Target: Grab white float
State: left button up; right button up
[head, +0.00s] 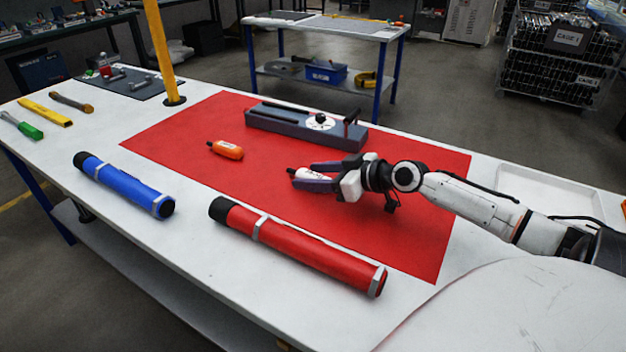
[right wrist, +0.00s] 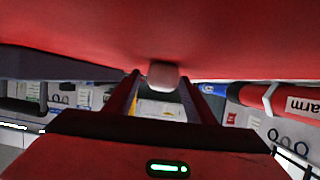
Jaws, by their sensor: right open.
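The white float (head: 307,174) lies on the red mat (head: 210,120), in the middle of the table. My right gripper (head: 305,174) reaches in from the right, low over the mat. Its jaws are open, with one finger on either side of the float. In the right wrist view the float's pale end (right wrist: 162,75) shows between the two dark fingers (right wrist: 160,90). Whether the fingers touch it I cannot tell. The fingers hide part of the float in the head view. My left gripper is not in view.
An orange float (head: 226,150) lies left on the mat. A grey fixture (head: 290,124) with a white dial stands behind. A red tube (head: 305,250) and a blue tube (head: 122,184) lie along the front. A yellow post (head: 159,45) rises at the back left. A white tray (head: 545,190) is at right.

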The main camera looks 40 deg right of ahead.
jog(key=shift+w, duration=0.1)
jog(key=c, duration=1.2)
jog(key=shift+o, duration=0.2)
